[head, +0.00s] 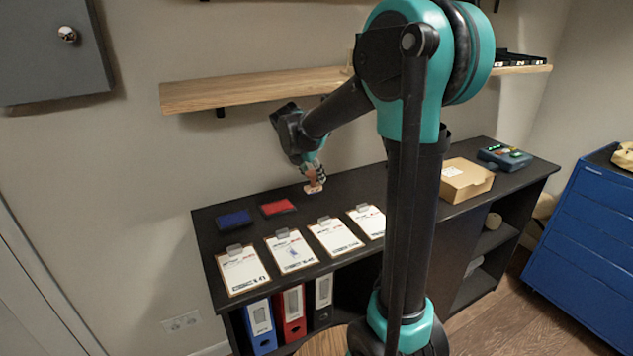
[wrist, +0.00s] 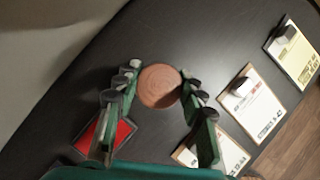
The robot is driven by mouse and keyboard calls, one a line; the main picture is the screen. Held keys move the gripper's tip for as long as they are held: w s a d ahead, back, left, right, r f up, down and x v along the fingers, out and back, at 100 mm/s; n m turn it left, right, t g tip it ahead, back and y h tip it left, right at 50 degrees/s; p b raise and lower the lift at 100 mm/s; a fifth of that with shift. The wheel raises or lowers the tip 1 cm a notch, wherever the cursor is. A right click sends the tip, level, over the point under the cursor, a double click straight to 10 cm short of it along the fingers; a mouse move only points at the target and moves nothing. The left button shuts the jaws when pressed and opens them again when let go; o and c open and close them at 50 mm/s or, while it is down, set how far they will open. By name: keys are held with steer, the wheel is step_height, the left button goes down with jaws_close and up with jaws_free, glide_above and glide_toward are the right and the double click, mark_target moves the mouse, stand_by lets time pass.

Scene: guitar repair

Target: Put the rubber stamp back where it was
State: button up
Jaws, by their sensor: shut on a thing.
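The rubber stamp (head: 314,188) has a round reddish-brown wooden handle (wrist: 160,85) and a pale base. My gripper (head: 312,173) points down and is shut on the handle. In the wrist view my gripper's fingers (wrist: 156,88) stand on both sides of the handle. The stamp is over the back part of the black desktop (head: 352,190), right of the red ink pad (head: 278,207). I cannot tell whether its base touches the desktop. The blue ink pad (head: 234,219) lies left of the red one. The red pad also shows in the wrist view (wrist: 122,134).
Several clipboards with papers (head: 335,237) line the desk's front. One sheet (head: 290,251) bears a blue mark. A cardboard box (head: 467,180) and a teal device (head: 505,157) stand at the right. A wooden shelf (head: 250,91) hangs above.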

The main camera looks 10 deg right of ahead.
mark_target(317, 183)
steer(key=shift+w+d, duration=0.6)
steer(key=shift+w, duration=0.05)
steer(key=shift+w+f, duration=0.1)
steer(key=shift+f, duration=1.65)
steer(key=o, duration=0.9)
steer(key=shift+f, duration=0.15)
steer(key=shift+o, duration=0.2)
steer(key=v, duration=0.5)
steer(key=shift+r, duration=0.35)
steer(key=s+a, duration=0.7)
steer(key=s, duration=0.2)
steer(key=shift+a+f, duration=0.15)
steer(key=shift+a, duration=0.2)
